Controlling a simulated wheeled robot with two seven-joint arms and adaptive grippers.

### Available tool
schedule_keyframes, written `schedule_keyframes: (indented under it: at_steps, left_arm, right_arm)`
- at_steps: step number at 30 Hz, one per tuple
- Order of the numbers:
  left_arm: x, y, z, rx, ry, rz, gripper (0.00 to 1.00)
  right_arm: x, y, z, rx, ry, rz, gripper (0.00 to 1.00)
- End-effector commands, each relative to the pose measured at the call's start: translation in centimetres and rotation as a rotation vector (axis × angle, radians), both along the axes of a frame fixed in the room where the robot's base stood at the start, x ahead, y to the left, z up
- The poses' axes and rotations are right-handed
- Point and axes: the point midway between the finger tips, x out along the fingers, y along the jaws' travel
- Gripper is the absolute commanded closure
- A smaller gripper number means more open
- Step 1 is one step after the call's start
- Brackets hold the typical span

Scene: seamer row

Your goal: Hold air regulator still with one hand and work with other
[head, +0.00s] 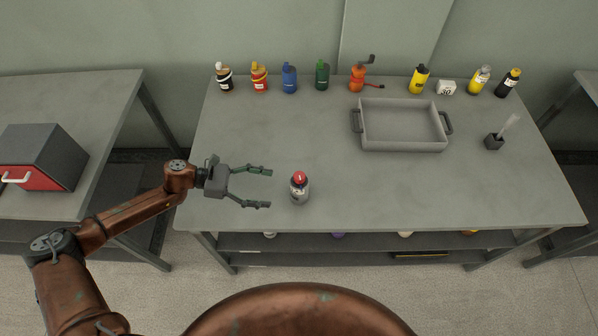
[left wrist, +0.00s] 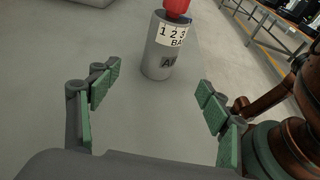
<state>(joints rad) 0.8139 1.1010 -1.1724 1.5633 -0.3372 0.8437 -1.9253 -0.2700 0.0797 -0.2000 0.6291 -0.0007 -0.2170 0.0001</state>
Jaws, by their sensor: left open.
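The air regulator (head: 299,188) is a small grey cylinder with a red knob on top and a white label. It stands upright near the front edge of the table, left of the middle. In the left wrist view the regulator (left wrist: 164,48) shows ahead of the fingers, with "1 2 3 BA" on its label and dark lettering below. My left gripper (head: 258,187) is open and empty just left of the regulator, its fingers pointing towards it and apart from it. Both green-padded fingers (left wrist: 155,105) show in the left wrist view with nothing between them. My right gripper is out of view.
A grey tray (head: 400,147) with two handles sits at the table's back right. Several bottles line the back edge, with an orange hand-cranked device (head: 357,78) among them. A dark holder (head: 494,141) stands at the right. The table around the regulator is clear.

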Motion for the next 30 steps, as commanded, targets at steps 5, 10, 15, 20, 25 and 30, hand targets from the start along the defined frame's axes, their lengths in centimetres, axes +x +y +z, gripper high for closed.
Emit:
schedule_keyframes:
  at_steps: [5, 10, 15, 20, 25, 30]
  left_arm:
    - [-0.2, -1.2, -0.4, 0.003, 0.004, -0.010, 0.29]
    - [-0.1, -3.4, -0.9, 0.002, 0.004, -0.013, 0.29]
    - [-0.1, -5.7, -1.7, 0.003, 0.004, -0.012, 0.29]
    - [-0.1, -7.6, -2.6, 0.002, 0.005, -0.010, 0.29]
    - [-0.1, -9.0, -3.0, 0.003, 0.003, -0.007, 0.29]
    - [-0.1, -9.7, -3.1, 0.003, 0.005, -0.007, 0.29]
  right_arm:
    - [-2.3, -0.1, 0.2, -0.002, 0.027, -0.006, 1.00]
    - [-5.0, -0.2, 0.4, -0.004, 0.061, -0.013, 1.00]
    - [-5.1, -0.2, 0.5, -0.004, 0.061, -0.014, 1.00]
    - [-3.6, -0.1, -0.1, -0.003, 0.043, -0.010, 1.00]
    - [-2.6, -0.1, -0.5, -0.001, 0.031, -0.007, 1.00]
    - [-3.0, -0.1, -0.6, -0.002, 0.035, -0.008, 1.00]
